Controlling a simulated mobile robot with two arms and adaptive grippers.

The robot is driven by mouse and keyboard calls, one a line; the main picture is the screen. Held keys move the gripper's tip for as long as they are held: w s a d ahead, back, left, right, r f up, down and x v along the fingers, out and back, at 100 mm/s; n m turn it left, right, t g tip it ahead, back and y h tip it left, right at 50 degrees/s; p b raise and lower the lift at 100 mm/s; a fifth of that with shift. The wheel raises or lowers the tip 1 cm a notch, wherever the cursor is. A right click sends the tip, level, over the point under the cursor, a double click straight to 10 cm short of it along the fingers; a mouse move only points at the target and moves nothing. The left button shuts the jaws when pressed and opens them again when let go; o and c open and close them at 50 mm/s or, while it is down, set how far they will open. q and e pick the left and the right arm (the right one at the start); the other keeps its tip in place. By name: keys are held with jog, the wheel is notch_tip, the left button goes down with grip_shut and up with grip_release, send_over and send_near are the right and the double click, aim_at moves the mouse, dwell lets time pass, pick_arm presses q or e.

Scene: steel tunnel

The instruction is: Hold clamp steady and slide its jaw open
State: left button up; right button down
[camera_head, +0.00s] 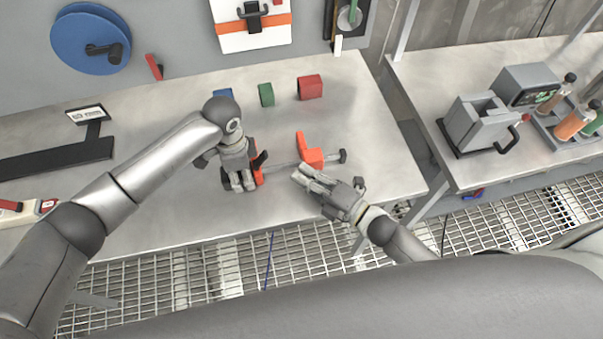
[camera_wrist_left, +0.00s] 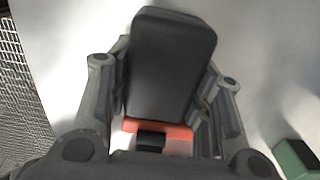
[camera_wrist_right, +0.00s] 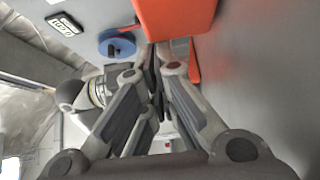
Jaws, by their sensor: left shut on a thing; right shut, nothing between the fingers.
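The clamp lies on the steel table, with a grey bar (camera_head: 280,167) running left to right. Its orange sliding jaw (camera_head: 312,156) sits towards the bar's right end. My left gripper (camera_head: 243,183) is shut on the clamp's left end; in the left wrist view a black part of the clamp (camera_wrist_left: 172,65) stands between the fingers, with orange below it. My right gripper (camera_head: 298,174) is shut and empty, just in front of the sliding jaw. In the right wrist view the orange jaw (camera_wrist_right: 175,15) is close beyond the fingertips; contact cannot be told.
Blue (camera_head: 222,95), green (camera_head: 266,94) and red (camera_head: 310,87) blocks stand behind the clamp. A blue reel (camera_head: 90,40) hangs on the wall. A second table (camera_head: 420,75) at right holds a grey machine (camera_head: 480,122) and bottles. The table's front edge is close to both grippers.

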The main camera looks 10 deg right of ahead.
jog(key=v, duration=0.9)
jog(key=shift+s+d, duration=0.3)
pick_arm(q)
jog(key=o, duration=1.2)
